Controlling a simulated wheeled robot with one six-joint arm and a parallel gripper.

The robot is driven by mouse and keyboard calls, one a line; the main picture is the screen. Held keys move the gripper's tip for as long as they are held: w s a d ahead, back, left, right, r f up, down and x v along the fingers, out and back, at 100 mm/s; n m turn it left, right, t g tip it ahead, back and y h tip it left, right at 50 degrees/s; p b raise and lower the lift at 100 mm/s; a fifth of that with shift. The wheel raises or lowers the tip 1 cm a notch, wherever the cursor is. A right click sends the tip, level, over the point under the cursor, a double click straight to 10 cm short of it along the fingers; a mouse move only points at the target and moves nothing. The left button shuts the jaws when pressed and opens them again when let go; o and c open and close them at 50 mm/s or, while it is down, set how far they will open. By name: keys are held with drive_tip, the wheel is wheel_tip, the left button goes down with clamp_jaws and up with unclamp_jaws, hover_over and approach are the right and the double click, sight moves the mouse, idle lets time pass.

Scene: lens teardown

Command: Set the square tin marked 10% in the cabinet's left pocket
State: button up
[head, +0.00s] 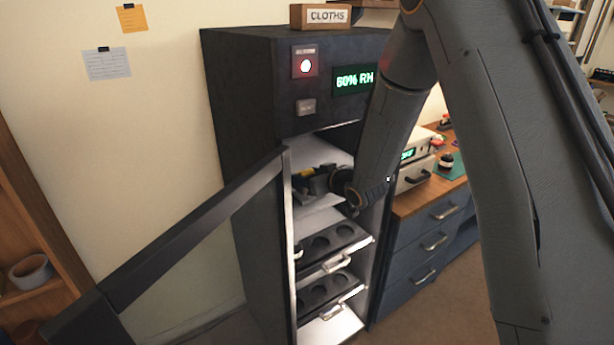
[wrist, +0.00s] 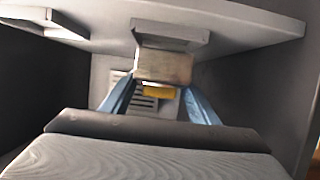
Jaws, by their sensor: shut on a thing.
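My gripper (wrist: 162,82) reaches into the open dark cabinet (head: 250,110), at its upper shelf; it shows small and dark in the head view (head: 318,180). In the wrist view its two blue fingers stand on either side of a brownish metal tin (wrist: 162,67), and it is shut on the tin. A yellow patch (wrist: 159,91) shows just below the tin. The 10% mark cannot be read. A grey ledge or holder (wrist: 172,33) sits right above the tin in the picture; whether they touch I cannot tell. The left pocket cannot be made out for certain.
The cabinet door (head: 200,215) stands open at the left front. Below my gripper are two trays with round holes, an upper one (head: 345,243) and a lower one (head: 335,292). Cabinet walls are close around my gripper. A drawer bench (head: 410,235) stands to the right.

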drive_tip(key=shift+f+b, duration=0.9)
drive_tip(key=shift+f, duration=0.4)
drive_tip(key=o, duration=1.1)
drive_tip(key=b+v, duration=0.2)
drive_tip(key=v, duration=0.5)
drive_tip(key=shift+s+d+r+b, duration=0.1)
drive_tip(key=shift+s+d+b, duration=0.1)
drive_tip(key=shift+d+b, duration=0.1)
drive_tip(key=s+d+f+m+g+h+b, duration=0.1)
drive_tip(key=s+d+f+m+g+h, duration=0.1)
drive_tip(key=s+d+h, duration=0.3)
drive_tip(key=s+d+f+m+g+h+b, duration=0.1)
drive_tip(key=s+d+f+m, duration=0.15)
drive_tip(key=d, duration=0.35)
drive_tip(key=s+d+f+g, duration=0.1)
drive_tip(key=s+g, duration=0.1)
drive_tip(key=s, duration=0.4)
drive_tip(key=s+d+f+m+g+h+b, duration=0.1)
drive_tip(key=s+d+g, duration=0.1)
drive_tip(key=s, duration=0.5)
drive_tip(key=s+d+f+m+g+b, duration=0.1)
drive_tip(key=s+g, duration=0.2)
drive_tip(key=s, duration=0.3)
drive_tip(key=shift+s+d+f+h, duration=0.1)
drive_tip(key=shift+s+d+h, duration=0.05)
drive_tip(key=shift+d+h, duration=0.2)
